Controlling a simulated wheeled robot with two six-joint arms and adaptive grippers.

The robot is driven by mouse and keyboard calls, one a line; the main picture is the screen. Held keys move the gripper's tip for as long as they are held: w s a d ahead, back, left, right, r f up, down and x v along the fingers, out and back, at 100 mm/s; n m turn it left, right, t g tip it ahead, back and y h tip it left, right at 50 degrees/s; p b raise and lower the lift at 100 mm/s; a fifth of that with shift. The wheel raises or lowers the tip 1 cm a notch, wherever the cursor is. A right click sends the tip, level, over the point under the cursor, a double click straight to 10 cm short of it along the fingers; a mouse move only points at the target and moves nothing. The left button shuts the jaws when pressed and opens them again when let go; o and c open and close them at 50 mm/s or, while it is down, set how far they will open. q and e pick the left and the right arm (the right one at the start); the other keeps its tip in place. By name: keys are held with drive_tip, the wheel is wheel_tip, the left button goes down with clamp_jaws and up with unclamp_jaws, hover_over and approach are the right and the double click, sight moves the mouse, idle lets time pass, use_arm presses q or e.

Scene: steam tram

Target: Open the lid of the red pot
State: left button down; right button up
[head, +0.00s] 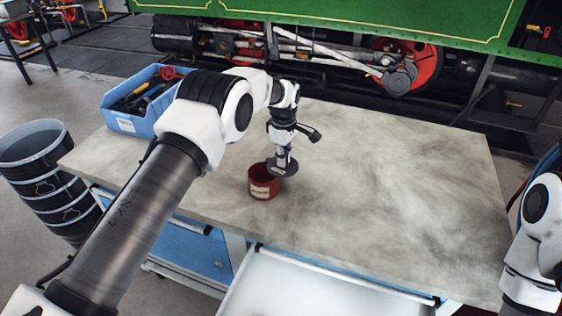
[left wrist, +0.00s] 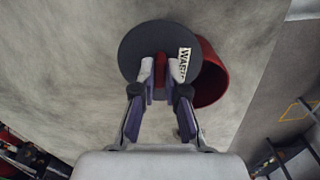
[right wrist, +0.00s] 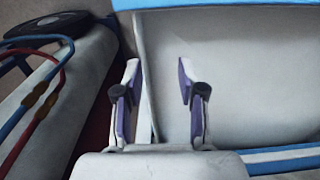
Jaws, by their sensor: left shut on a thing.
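The red pot (head: 263,189) stands on the grey tabletop, with a pale label on its front. Its dark round lid (head: 291,170) is off to the right and back of the pot's mouth, overlapping it in the head view. My left gripper (head: 283,155) is above the lid. In the left wrist view its fingers (left wrist: 161,75) are shut on the red knob of the lid (left wrist: 135,45), beside a label. The pot (left wrist: 212,78) shows partly behind the lid. My right gripper (right wrist: 158,72) is open and empty, seen only in the right wrist view.
A blue bin (head: 125,122) with tools stands at the table's back left. The table (head: 400,190) is clear to the right. A pale open drawer (head: 310,290) juts out in front. Black buckets (head: 45,175) stand left; the green tram (head: 400,20) is behind.

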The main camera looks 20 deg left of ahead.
use_arm(q)
drive_tip(key=n, duration=0.1)
drive_tip(key=w+n, duration=0.1)
drive_tip(key=n+b, duration=0.1)
drive_tip(key=shift+w+f+n, duration=0.25)
drive_tip(key=shift+n, duration=0.05)
use_arm(e)
drive_tip(key=shift+w+f, duration=0.1)
drive_tip(key=shift+f, duration=0.55)
use_arm(q)
drive_tip(key=shift+w+a+n+b, duration=0.1)
drive_tip(key=shift+w+n+b, duration=0.2)
drive_tip(key=shift+n, duration=0.55)
drive_tip(key=shift+w+a+n+b, duration=0.15)
drive_tip(key=shift+w+n, duration=0.25)
drive_tip(key=shift+n, duration=0.45)
use_arm(e)
drive_tip(key=shift+f, duration=0.5)
use_arm(q)
drive_tip(key=c, duration=1.2)
unclamp_jaws()
drive_tip(key=shift+w, duration=0.1)
drive_tip(key=shift+r, duration=0.1)
wheel_tip(320, 180, up, 12)
drive_tip(key=shift+a, duration=0.1)
